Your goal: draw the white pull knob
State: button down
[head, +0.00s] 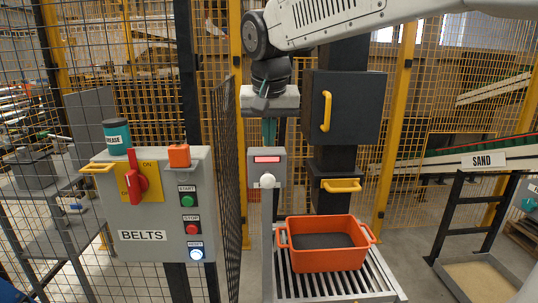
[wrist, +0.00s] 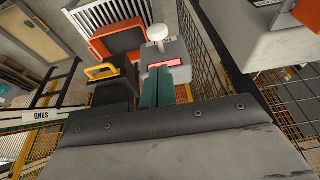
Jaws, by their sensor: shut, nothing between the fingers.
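The white pull knob (head: 267,181) sits at the front of a small grey box (head: 281,167) with a lit red display, above the roller conveyor. In the wrist view the white knob (wrist: 157,33) stands out from the far end of the grey box (wrist: 177,52), beyond the red display. My gripper (head: 269,142) points down just above the box in the head view, higher than the knob. In the wrist view its green fingers (wrist: 165,76) are together, with nothing between them, and overlap the near part of the box. They are apart from the knob.
An orange crate (head: 325,242) stands on the roller conveyor (head: 340,284). A black cabinet with a yellow handle (head: 326,111) and a lower yellow handle (head: 341,185) are to the right. A mesh panel (head: 228,190) and the grey BELTS control box (head: 150,215) are to the left.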

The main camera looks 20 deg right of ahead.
aim_at(269, 174)
jog(key=x, duration=0.9)
jog(key=shift+w+f, duration=0.1)
jog(key=shift+f, duration=0.1)
jog(key=shift+s+a, duration=0.25)
jog(key=shift+s, duration=0.75)
jog(key=shift+f, duration=0.1)
jog(key=v, duration=1)
jog(key=shift+w, duration=0.1)
